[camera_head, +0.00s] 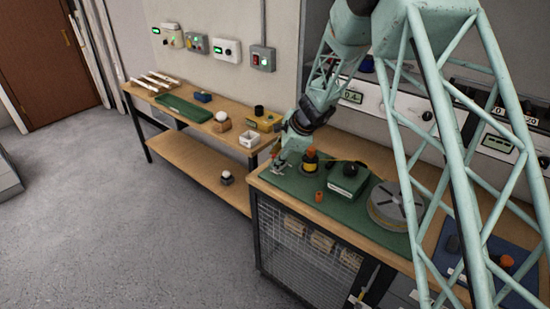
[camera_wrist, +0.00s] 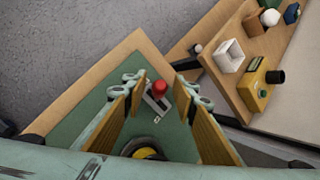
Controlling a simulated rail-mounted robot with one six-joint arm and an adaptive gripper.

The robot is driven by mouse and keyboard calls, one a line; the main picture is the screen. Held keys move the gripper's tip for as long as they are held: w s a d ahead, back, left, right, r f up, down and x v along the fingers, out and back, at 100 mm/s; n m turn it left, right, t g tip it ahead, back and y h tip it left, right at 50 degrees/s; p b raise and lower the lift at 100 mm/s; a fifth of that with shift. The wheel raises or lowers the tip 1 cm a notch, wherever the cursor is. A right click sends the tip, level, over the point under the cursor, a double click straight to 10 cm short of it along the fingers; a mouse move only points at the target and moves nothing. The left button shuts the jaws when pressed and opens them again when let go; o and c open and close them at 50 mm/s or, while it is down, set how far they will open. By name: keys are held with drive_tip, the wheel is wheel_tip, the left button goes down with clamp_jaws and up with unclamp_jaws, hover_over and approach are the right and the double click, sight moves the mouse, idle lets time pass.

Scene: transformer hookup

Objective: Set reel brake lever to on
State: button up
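A lever with a red knob (camera_wrist: 161,87) stands on a small grey plate (camera_wrist: 155,106) near the corner of the green mat (camera_wrist: 98,102). I take it to be the reel brake lever. Small marks on the plate are too small to read. My gripper (camera_wrist: 163,92) is open, with its yellow-padded fingers apart on either side of the red knob in the wrist view. I cannot tell how near the fingertips are in height. In the head view, my gripper (camera_head: 280,158) is over the left end of the green mat, and hides much of the lever.
A black-and-orange post (camera_head: 310,162), a small orange piece (camera_head: 319,196), a green box (camera_head: 348,184) and a round grey reel (camera_head: 394,205) stand on the same bench. A second wooden bench (camera_head: 190,125) with small items is at the left. Grey floor (camera_head: 130,220) is clear.

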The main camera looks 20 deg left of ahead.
drive_tip(key=shift+c, duration=0.2)
clamp_jaws()
